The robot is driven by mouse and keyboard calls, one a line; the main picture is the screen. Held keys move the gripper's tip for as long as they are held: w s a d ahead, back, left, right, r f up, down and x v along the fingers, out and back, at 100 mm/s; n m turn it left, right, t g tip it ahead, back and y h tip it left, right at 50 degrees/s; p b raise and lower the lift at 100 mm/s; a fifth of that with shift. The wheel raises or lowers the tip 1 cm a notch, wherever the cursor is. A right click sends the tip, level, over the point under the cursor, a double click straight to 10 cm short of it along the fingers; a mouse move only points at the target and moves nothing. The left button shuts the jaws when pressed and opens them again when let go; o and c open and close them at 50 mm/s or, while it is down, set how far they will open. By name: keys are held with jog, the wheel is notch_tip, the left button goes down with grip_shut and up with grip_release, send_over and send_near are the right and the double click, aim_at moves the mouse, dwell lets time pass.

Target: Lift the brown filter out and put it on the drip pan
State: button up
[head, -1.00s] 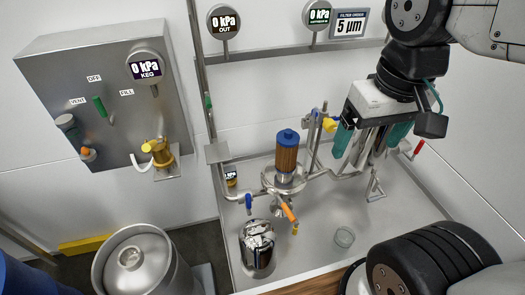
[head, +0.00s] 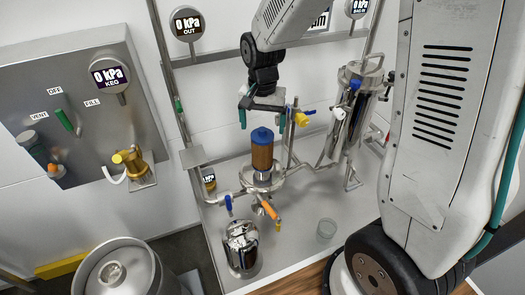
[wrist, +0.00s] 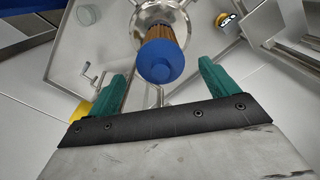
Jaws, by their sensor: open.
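The brown filter (head: 262,155) with a blue cap stands upright in a round metal base on the steel bench. In the wrist view its blue cap (wrist: 161,61) is ahead of the fingers, roughly centred between them, with the brown body (wrist: 157,30) beyond. My gripper (head: 263,120) is open and empty, its green fingers just above and around the level of the cap. In the wrist view the fingertips (wrist: 161,80) do not touch the cap. I cannot make out the drip pan for certain; the steel bench top (head: 290,255) has a raised rim.
A steel housing (head: 355,110) stands to the right of the filter. Pipes with a blue valve (head: 229,204) and an orange handle (head: 268,210) surround the base. A shiny canister (head: 241,248) and a clear cup (head: 326,229) stand in front. A keg (head: 125,272) is at lower left.

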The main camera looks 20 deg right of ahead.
aim_at(262, 140)
notch_tip(262, 140, down, 7)
jog(key=shift+r, duration=0.15)
jog(key=c, duration=1.3)
